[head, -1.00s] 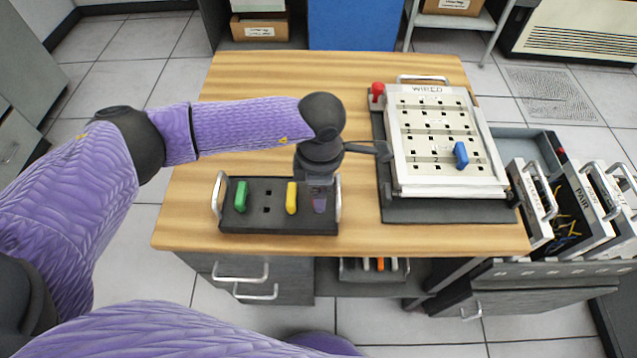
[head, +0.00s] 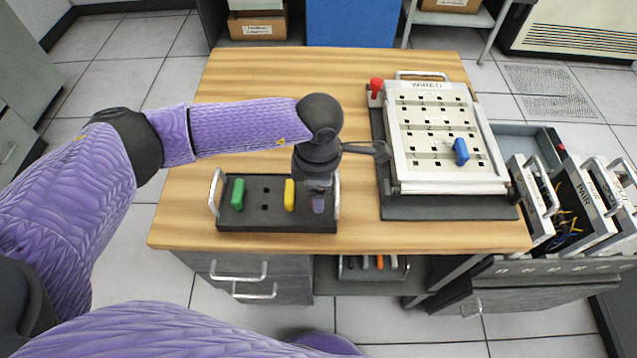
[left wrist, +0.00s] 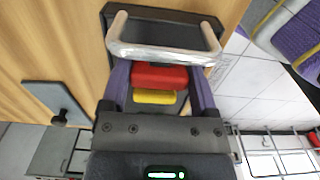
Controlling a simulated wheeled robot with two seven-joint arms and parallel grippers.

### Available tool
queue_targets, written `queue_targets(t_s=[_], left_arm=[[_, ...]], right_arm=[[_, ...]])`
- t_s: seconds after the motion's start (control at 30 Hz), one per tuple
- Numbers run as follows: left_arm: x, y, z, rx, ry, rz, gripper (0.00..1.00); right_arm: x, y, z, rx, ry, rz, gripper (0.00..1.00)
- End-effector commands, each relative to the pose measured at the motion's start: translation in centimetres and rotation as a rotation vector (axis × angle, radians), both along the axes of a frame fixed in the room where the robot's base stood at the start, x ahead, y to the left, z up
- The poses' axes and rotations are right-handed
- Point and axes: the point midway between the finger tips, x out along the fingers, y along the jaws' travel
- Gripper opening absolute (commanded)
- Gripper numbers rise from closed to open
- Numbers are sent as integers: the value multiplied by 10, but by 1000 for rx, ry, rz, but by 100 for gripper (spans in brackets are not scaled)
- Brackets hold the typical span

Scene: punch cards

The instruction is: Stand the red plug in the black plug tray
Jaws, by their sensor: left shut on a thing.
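The black plug tray (head: 250,220) lies at the front left of the table, with a green plug (head: 238,194) and a yellow plug (head: 290,195) standing in it. My left gripper (head: 318,205) points down at the tray's right end, right of the yellow plug. In the left wrist view, its fingers (left wrist: 160,80) are shut on the red plug (left wrist: 160,76), with the yellow plug (left wrist: 156,97) close beside it. The red plug is hidden in the head view. I cannot tell whether its lower end is in a hole. My right gripper is not in view.
A white board (head: 430,175) on a dark base stands right of the tray, with a blue plug (head: 461,151) in it and a red knob (head: 376,86) at its back left corner. The tray has metal handles (left wrist: 165,52) at its ends. Bare table lies behind the tray.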

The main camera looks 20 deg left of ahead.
Motion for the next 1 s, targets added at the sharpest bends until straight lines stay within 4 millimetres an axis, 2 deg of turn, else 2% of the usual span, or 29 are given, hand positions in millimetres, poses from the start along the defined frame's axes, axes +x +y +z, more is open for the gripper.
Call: queue_targets(t_s=[0.97, 1.0], left_arm=[[-1, 0, -16, 1, 1, 0, 34], [-1, 0, -16, 0, 2, 0, 79]], right_arm=[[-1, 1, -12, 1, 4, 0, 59], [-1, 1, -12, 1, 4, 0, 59]])
